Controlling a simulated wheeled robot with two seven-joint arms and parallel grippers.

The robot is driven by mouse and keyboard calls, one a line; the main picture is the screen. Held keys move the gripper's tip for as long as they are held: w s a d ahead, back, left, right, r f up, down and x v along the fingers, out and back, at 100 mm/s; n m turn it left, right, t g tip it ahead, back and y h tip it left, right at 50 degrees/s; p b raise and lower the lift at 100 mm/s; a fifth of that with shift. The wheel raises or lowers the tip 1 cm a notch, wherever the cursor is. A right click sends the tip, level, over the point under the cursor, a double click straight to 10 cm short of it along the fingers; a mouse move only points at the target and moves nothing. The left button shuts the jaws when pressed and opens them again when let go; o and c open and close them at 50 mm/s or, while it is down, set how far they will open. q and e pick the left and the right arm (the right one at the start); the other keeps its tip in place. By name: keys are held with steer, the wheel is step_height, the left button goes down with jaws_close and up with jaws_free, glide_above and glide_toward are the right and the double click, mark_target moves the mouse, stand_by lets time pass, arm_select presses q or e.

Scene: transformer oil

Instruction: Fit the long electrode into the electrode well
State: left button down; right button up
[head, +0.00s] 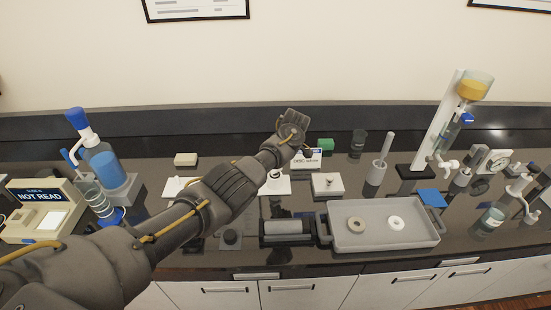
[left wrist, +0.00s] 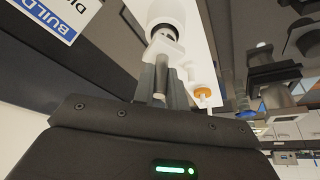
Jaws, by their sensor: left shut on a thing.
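My left arm reaches in from the left, with its wrist over the back middle of the bench in the head view. My left gripper (left wrist: 162,90) is shut on a grey metal rod (left wrist: 160,76), which appears to be the long electrode. Beyond the fingers are a white bracket (left wrist: 165,47) and a white cylinder with a dark ring (left wrist: 166,14). I cannot tell whether the rod touches them. In the head view the fingers and rod are hidden by the arm. A white block (head: 275,187) sits below the wrist; I cannot tell which part is the electrode well. My right gripper is not in view.
A white block with a metal fitting (head: 327,184) stands nearby. Glassware and a gauge (head: 497,160) are at right. An orange knob (left wrist: 203,93) is beside the fingers.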

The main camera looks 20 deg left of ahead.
arm_select(q)
steer(key=shift+f+b, duration=0.45)
steer(key=shift+f, duration=0.15)
steer(key=c, duration=1.3)
jaws_free()
steer(key=shift+c, duration=0.2)
steer(key=shift+r, duration=0.1)
steer(key=b+v, duration=0.2)
steer(key=v, duration=0.8)
steer(key=shift+d+r, duration=0.25)
steer(key=shift+r, duration=0.05)
steer(key=shift+s, duration=0.1)
steer(key=shift+d, duration=0.1)
